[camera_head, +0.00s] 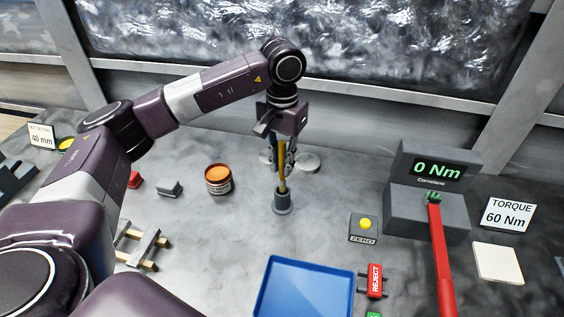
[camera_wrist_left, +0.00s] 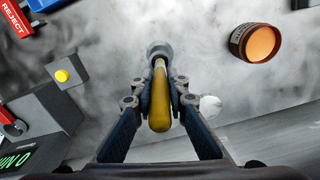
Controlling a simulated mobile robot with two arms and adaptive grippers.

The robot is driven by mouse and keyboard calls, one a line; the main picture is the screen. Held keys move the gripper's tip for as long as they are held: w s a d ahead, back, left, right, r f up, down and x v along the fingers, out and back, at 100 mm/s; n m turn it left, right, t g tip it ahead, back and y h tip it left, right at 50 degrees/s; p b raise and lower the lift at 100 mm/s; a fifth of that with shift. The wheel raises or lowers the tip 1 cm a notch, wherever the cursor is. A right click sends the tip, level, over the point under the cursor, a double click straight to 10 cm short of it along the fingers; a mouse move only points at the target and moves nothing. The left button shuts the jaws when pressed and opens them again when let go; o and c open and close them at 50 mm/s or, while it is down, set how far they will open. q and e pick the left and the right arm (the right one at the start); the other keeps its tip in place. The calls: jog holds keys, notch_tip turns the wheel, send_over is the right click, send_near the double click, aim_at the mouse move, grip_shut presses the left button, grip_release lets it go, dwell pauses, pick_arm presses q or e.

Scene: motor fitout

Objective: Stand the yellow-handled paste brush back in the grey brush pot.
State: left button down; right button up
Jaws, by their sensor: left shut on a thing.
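The paste brush with its yellow handle (camera_head: 282,172) is upright, its lower end at the mouth of the grey brush pot (camera_head: 282,204). My left gripper (camera_head: 284,165) is above the pot, shut on the brush handle. In the left wrist view the handle (camera_wrist_left: 160,105) lies between the fingers of my left gripper (camera_wrist_left: 160,92), with the grey pot (camera_wrist_left: 159,51) beyond it. How deep the brush sits in the pot is hidden. My right gripper is not in view.
An orange paste tin (camera_head: 218,180) stands left of the pot. A yellow-button ZERO box (camera_head: 364,228) and a torque tester (camera_head: 427,200) with a red wrench (camera_head: 441,255) are right. A blue tray (camera_head: 262,300) is in front. Metal discs (camera_head: 307,163) lie behind the pot.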

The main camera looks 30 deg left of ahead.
aim_at(282, 142)
pick_arm(q)
jog(key=shift+f+b, duration=2.5)
jog(key=shift+f, duration=0.5)
dwell(0.3)
jog(key=c, duration=1.8)
grip_release()
jog(key=shift+r, duration=0.1)
notch_tip(282, 142, up, 12)
jog(key=shift+f, duration=0.1)
